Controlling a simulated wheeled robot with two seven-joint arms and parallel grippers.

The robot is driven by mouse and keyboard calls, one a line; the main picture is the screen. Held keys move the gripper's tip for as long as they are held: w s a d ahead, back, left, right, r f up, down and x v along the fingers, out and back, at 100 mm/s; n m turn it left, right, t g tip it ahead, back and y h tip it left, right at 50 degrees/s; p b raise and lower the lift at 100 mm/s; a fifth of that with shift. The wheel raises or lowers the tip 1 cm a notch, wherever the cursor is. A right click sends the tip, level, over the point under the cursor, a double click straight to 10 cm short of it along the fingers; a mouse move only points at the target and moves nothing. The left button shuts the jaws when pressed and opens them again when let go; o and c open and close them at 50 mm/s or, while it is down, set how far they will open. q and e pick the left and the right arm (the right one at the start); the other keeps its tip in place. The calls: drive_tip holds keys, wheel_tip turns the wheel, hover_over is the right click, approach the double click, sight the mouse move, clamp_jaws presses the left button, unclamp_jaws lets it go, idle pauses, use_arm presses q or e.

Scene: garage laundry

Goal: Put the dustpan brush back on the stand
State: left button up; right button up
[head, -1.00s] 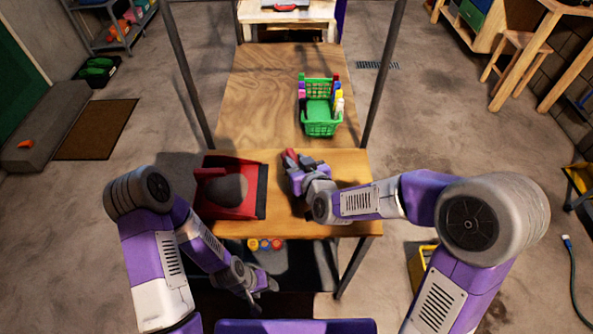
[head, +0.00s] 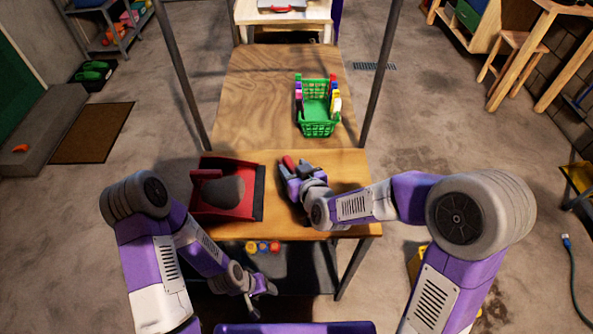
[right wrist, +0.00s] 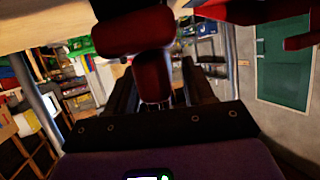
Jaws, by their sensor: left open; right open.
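The red dustpan (head: 205,206) lies at the left of the near wooden table, with a dark grey area in its middle. A separate stand cannot be made out. The brush's red end (head: 288,162) shows just beyond my right gripper (head: 294,179), which is low over the table right of the dustpan and hides the rest. In the right wrist view, the red brush part (right wrist: 152,78) lies between the dark open fingers of my right gripper (right wrist: 158,88); contact cannot be told. My left gripper (head: 263,301) is open and empty, below and in front of the table's front edge.
A green basket (head: 318,128) with several colourful items stands on the wooden surface behind. Several small coloured things (head: 263,247) are on a lower dark shelf under the table's front edge. Metal posts (head: 380,75) rise on both sides. The table right of my right gripper is mostly clear.

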drive_tip(key=shift+r, duration=0.2)
drive_tip(key=p+v, duration=0.1)
drive_tip(key=v, duration=0.5)
drive_tip(key=shift+s+r, duration=0.2)
drive_tip(key=shift+s, duration=0.05)
drive_tip(key=shift+b+v, duration=2.7)
drive_tip(key=shift+b, duration=0.8)
drive_tip(key=shift+f, duration=0.1)
